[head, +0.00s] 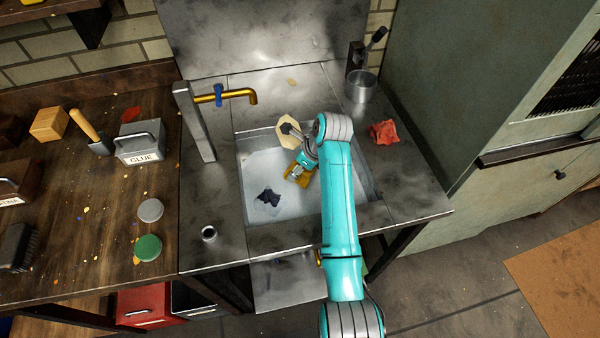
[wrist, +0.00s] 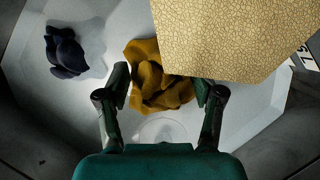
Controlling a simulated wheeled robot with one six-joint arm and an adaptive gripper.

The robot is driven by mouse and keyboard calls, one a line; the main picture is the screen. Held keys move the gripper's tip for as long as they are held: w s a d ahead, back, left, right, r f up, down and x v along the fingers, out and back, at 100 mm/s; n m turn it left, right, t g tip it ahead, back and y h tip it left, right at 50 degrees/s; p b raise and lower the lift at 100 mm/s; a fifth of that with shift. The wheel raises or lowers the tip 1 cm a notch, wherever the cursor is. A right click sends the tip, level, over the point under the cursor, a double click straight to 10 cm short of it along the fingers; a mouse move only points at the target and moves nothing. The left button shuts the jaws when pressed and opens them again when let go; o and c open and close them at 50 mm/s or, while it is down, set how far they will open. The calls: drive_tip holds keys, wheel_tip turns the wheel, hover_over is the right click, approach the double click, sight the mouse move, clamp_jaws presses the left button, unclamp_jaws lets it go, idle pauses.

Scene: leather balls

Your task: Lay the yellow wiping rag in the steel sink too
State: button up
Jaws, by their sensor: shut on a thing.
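The yellow wiping rag (head: 291,177) is a crumpled mustard cloth inside the outline of the steel sink (head: 243,190). In the wrist view the rag (wrist: 160,82) lies between the two fingers of my gripper (wrist: 163,88), which is shut on it. In the head view my gripper (head: 299,169) points down over the sink, and my forearm hides the sink's right part. I cannot tell whether the rag touches the sink floor. A dark navy rag (head: 268,198) lies on the sink floor, left of the yellow one; it also shows in the wrist view (wrist: 66,52).
A pale yellow many-sided piece (head: 287,128) shows by the sink's back edge; it fills the wrist view's upper right (wrist: 235,35). A brass tap (head: 238,96) reaches over the back left. A red rag (head: 383,132) and a steel cup (head: 360,87) stand right.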

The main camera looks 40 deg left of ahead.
drive_tip(key=shift+f, duration=1.5)
drive_tip(key=o, duration=1.3)
drive_tip(key=shift+c, duration=0.2)
drive_tip(key=v, duration=1.2)
